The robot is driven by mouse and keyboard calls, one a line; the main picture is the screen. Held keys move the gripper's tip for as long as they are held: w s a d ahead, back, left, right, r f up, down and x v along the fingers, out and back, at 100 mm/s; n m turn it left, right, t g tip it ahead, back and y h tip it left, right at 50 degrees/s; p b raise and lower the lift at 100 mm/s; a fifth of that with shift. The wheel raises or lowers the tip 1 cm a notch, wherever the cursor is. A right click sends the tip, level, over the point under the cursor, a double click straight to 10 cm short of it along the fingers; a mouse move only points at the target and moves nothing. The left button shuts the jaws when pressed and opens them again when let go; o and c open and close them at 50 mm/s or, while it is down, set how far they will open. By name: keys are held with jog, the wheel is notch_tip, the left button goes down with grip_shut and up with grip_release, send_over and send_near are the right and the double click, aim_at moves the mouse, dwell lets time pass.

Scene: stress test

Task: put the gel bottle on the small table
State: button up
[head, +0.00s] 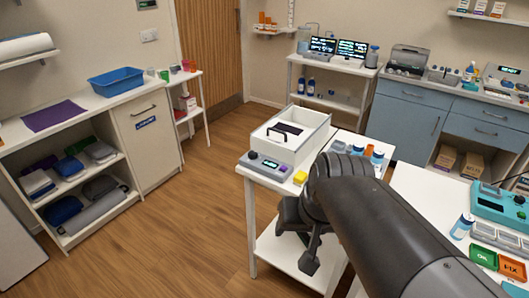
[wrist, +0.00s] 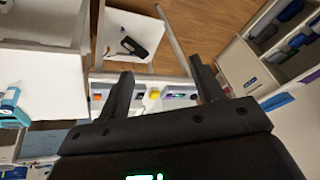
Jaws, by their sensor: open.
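I cannot tell for certain which bottle is the gel bottle. Which table the task calls small is also unclear; a small white stand (head: 188,77) with cups is at the back left. My gripper (head: 300,242) hangs in front of the middle table, away from both bottles. In the wrist view my gripper (wrist: 160,68) is open, with nothing between its fingers.
The middle table carries a white open box (head: 310,131), a grey device (head: 265,163) and a yellow block (head: 300,178). A teal instrument (head: 503,206) is on the right bench. A blue tray (head: 117,81) sits on the left counter. The wooden floor (head: 185,215) at left is clear.

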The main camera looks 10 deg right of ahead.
jog(key=shift+o, duration=0.5)
jog(key=shift+s+d+r+n+t+h, duration=0.1)
jog(key=shift+s+r+n+t+h, duration=0.4)
jog(key=shift+s+r+n, duration=0.55)
